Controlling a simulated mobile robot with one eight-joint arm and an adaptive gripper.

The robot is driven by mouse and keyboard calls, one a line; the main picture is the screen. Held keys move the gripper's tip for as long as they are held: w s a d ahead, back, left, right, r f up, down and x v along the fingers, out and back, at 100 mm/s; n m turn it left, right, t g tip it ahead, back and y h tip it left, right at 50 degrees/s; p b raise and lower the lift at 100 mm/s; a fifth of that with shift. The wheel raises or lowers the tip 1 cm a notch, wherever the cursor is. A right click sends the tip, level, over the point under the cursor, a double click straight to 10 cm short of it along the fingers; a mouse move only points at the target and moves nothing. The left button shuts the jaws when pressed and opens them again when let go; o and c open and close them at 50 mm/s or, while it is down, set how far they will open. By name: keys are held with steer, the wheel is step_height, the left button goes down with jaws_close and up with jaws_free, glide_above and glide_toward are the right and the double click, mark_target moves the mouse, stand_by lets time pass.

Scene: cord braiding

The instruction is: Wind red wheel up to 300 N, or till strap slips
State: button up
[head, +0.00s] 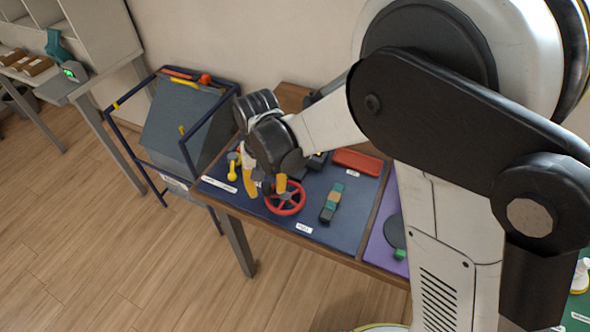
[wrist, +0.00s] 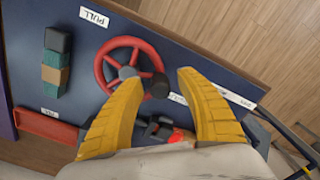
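The red wheel (head: 285,211) lies on the dark blue panel, near its front edge in the head view. In the wrist view the red wheel (wrist: 99,68) has spokes, a grey hub and a dark round knob (wrist: 158,86) at its rim. My gripper (head: 265,184) has yellow fingers and is at the wheel's left side. In the wrist view my gripper (wrist: 158,77) is open, its fingertips apart on either side of the knob. Whether a finger touches the knob I cannot tell. No strap or force reading can be made out.
A teal-and-tan block (head: 332,202) sits right of the wheel, and a red tray (head: 357,162) behind. A yellow piece (head: 232,167) stands to the left. A white PULL label (wrist: 94,17) is on the panel. A blue-framed cart (head: 185,125) stands left of the table.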

step_height(320, 180, up, 12)
steer(key=s+d+r+m+t+y, duration=0.1)
steer(key=d+r+t, duration=0.15)
steer(key=d, duration=0.55)
steer(key=s+d+r+t, duration=0.15)
steer(key=d+r, duration=0.25)
steer(key=d, duration=0.4)
steer(key=s+d+t, duration=0.1)
steer(key=s+d, duration=0.3)
steer(key=d, duration=0.2)
steer(key=s+d+m+t+h, duration=0.1)
steer(key=s+d+t, duration=0.1)
steer(key=d, duration=0.4)
steer(key=shift+s+d+f+m, duration=0.3)
steer(key=shift+s+f, duration=0.15)
steer(key=shift+s, duration=0.4)
